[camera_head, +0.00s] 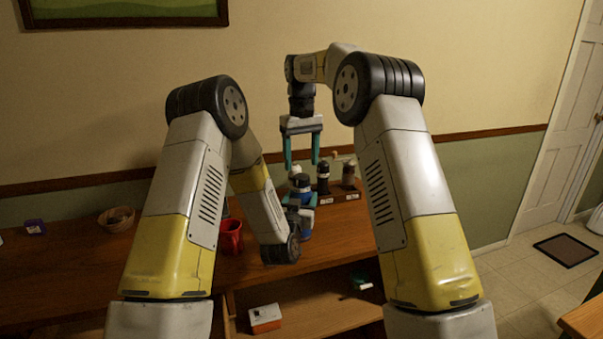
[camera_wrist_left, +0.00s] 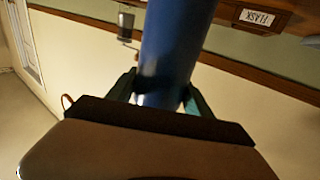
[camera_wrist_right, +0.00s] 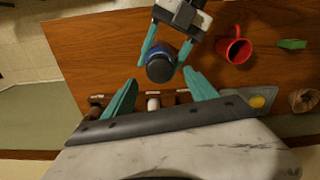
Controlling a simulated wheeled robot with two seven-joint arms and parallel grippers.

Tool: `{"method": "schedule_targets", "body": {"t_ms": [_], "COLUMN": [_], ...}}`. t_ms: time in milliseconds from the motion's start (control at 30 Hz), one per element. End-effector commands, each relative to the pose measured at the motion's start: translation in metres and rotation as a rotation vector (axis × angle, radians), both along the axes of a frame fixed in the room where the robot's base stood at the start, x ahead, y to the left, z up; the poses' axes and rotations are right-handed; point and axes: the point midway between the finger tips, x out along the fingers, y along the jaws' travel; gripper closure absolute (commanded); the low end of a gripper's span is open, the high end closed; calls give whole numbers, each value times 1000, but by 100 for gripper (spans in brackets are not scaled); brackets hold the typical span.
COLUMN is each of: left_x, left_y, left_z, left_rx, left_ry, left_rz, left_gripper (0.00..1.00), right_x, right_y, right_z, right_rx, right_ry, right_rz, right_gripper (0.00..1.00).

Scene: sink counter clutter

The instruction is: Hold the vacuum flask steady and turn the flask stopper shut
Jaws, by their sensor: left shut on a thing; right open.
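The blue vacuum flask (camera_head: 306,232) stands upright on the wooden counter. It fills the middle of the left wrist view (camera_wrist_left: 178,45). My left gripper (camera_head: 302,201) is shut around its body, one teal finger on each side. The dark round flask stopper (camera_head: 301,181) is on top of the flask; it shows from above in the right wrist view (camera_wrist_right: 160,69). I cannot tell how tightly it sits. My right gripper (camera_head: 302,162) is open and empty, pointing down above the stopper, with its fingers apart on either side and clear of it.
A red mug (camera_head: 231,238) stands left of the flask. A basket (camera_head: 116,219) is at the far left. A red and white box (camera_head: 265,318) lies on the lower shelf.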

Motion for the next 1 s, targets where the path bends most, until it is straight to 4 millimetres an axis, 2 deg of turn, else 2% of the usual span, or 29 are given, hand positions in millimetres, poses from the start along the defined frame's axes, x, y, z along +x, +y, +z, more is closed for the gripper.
{"method": "schedule_targets", "body": {"t_ms": [100,300,667,900,967,1000], "left_x": [0,0,0,0,0,0], "left_y": [0,0,0,0,0,0], "left_z": [0,0,0,1,1,1], "left_rx": [0,0,0,0,0,0], "left_ry": [-1,-1,-1,-2,-2,-2], "left_rz": [0,0,0,0,0,0], "left_gripper": [100,100,100,100,100,100], "right_x": [-1,0,0,0,0,0], "right_y": [0,0,0,0,0,0], "right_z": [-21,-40,-44,-44,-44,-44], "right_rx": [-1,0,0,0,0,0], "right_ry": [2,0,-1,-1,-1,-1], "right_rz": [-1,-2,-2,-2,-2,-2], "right_gripper": [34,34,36,83,94,96]}}
